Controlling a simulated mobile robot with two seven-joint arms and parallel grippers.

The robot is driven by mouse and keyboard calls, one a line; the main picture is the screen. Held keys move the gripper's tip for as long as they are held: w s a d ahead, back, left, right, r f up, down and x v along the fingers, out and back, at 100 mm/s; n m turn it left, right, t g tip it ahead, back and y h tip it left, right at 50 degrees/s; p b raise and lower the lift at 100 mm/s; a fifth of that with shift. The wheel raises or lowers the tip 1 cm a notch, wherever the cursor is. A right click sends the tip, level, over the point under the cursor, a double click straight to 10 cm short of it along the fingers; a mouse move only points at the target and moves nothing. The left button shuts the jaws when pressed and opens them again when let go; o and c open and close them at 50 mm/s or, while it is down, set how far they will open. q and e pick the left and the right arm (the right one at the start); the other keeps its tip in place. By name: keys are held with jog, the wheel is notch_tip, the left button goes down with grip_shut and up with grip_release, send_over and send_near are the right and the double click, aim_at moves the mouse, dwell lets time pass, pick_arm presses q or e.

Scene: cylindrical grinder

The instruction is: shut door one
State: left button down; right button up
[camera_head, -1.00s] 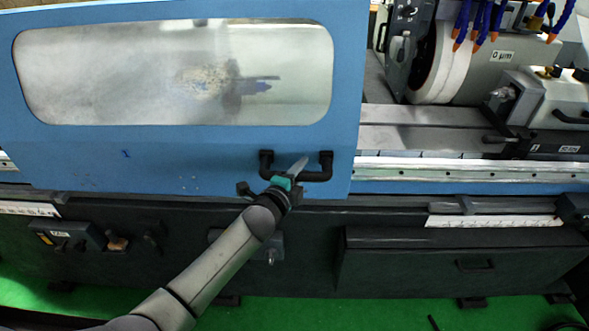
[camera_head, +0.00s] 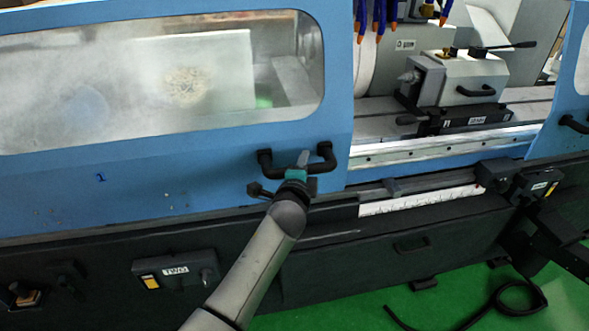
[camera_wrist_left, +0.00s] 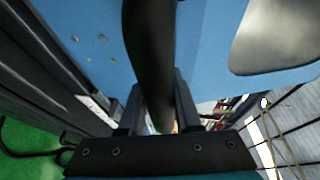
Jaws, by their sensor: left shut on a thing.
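Door one (camera_head: 200,190) is the blue sliding door with a long window and a small "1" on it, at the left in the head view. Its black bar handle (camera_head: 325,160) is near its lower right corner. My left gripper (camera_head: 303,162) is at the middle of this handle, shut on it. In the left wrist view the dark handle bar (camera_wrist_left: 150,50) runs between the two fingers (camera_wrist_left: 160,105) in front of the blue door panel. A wide opening lies between door one's right edge and a second blue door. My right gripper is not seen.
The second blue door (camera_head: 577,90) with its own handle (camera_head: 574,124) stands at the far right. The opening shows a white workhead (camera_head: 465,80), blue hoses and a bright rail (camera_head: 440,146). A control box (camera_head: 175,270) sits on the dark base; the floor is green.

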pick_arm(q)
jog(key=shift+d+r, duration=0.1)
jog(key=shift+d, duration=0.05)
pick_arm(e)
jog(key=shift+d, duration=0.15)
pick_arm(q)
jog(key=c, duration=0.6)
grip_release()
jog(key=shift+d, duration=0.1)
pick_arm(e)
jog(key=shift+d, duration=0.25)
pick_arm(q)
jog(key=shift+s, duration=0.1)
jog(key=p+v, duration=0.2)
jog(key=v, duration=1.3)
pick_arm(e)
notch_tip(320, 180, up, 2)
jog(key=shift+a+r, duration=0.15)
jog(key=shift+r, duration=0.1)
